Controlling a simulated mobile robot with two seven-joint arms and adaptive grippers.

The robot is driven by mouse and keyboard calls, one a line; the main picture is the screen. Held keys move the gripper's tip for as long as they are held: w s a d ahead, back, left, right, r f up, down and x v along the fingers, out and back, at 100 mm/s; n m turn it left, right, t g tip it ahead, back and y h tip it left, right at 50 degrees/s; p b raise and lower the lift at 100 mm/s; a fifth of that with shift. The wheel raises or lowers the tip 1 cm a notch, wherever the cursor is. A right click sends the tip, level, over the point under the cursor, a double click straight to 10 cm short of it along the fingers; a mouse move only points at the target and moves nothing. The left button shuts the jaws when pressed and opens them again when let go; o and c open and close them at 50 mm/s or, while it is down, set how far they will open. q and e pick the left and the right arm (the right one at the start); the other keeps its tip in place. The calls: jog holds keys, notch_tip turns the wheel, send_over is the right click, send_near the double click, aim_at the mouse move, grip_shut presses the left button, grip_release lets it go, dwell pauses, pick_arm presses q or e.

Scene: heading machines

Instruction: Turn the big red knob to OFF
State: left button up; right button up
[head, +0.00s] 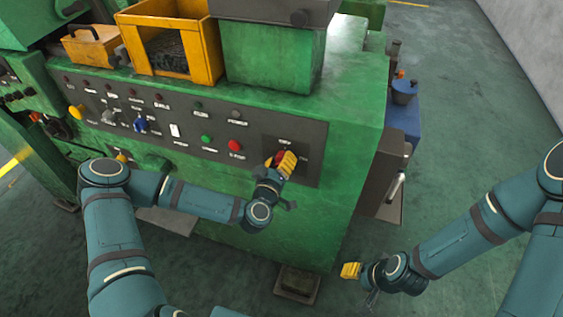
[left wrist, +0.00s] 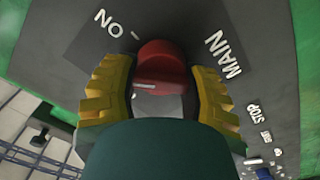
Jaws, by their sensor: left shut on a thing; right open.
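The big red knob (left wrist: 162,68) sits on the dark control panel, between the labels "ON" and "MAIN" in the left wrist view. In the head view the red knob (head: 280,158) is mostly hidden by my left gripper (head: 285,162) at the panel's right end. The yellow fingers of my left gripper (left wrist: 163,95) stand on both sides of the knob and are shut on it. A pale line shows on the knob's lower edge. The OFF label is not readable. My right gripper (head: 358,272) is open and empty, low at the right, away from the machine.
The panel (head: 185,142) carries a red button (head: 235,146), a green button (head: 206,139), a blue knob (head: 141,124) and a yellow knob (head: 76,112). A yellow bin (head: 208,45) stands on the green machine (head: 345,120). Floor at the right is mostly clear.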

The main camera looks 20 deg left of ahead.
pick_arm(q)
jog(key=n, duration=0.2)
jog(key=n+b, duration=0.1)
jog(key=n, duration=0.2)
jog(key=shift+a+f+n, duration=0.1)
jog(key=shift+f+n, duration=0.1)
jog(key=shift+n, duration=0.1)
jog(key=shift+n+b, duration=0.65)
jog(key=shift+n, duration=1.45)
jog(key=o, duration=1.2)
jog(key=s, duration=0.7)
jog(key=shift+s+a, duration=0.1)
jog(key=shift+s, duration=0.2)
